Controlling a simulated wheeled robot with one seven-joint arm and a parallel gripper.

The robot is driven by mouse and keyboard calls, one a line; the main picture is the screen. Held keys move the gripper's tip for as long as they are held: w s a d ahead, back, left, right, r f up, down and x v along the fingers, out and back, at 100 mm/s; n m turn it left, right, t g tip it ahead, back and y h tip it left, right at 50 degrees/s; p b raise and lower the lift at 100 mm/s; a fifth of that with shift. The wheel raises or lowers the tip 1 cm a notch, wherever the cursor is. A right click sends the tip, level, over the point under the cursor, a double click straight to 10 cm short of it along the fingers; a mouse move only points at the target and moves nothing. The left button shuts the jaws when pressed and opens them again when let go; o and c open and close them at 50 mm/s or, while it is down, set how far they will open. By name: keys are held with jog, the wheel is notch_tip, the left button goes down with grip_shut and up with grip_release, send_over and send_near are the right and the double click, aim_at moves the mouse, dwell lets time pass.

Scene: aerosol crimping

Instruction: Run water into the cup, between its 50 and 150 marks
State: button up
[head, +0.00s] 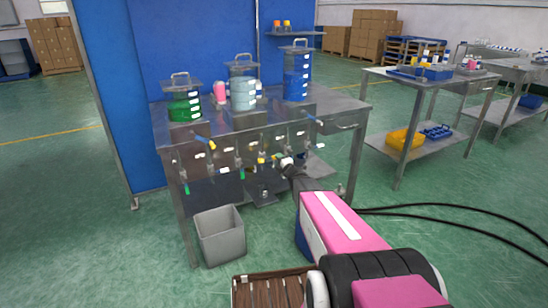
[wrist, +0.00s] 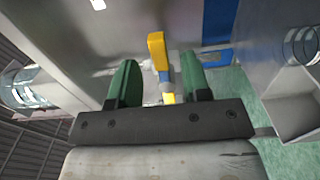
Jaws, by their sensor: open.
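In the wrist view my gripper (wrist: 159,64) has its two green fingers apart, one on each side of a yellow tap handle (wrist: 156,48). There is a gap on both sides of the handle, and nothing is held. In the head view my gripper (head: 284,162) is small, at the front of the steel bench near the yellow-handled tap (head: 262,160). A clear round vessel (wrist: 28,90) shows at the left of the wrist view; I cannot tell whether it is the cup. No 50 or 150 marks are readable, and no running water is visible.
Tanks of green (head: 185,106), pale blue (head: 242,92) and dark blue (head: 296,84) liquid stand on the bench (head: 335,103). More taps line its front. A grey bin (head: 221,236) stands on the floor below. Another steel table (head: 430,89) is at the right.

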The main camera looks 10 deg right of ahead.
jog(key=x, duration=0.6)
jog(key=shift+s, duration=0.1)
grip_shut()
jog(key=shift+a+f+m, duration=0.15)
jog(key=shift+f+m, duration=0.45)
jog(key=shift+m, duration=0.65)
jog(key=shift+a+f+m, duration=0.1)
jog(key=shift+f+m, duration=0.45)
jog(key=shift+m, duration=0.7)
jog(key=shift+s, duration=0.1)
grip_release()
jog(key=v, duration=1)
jog(key=shift+s, duration=0.35)
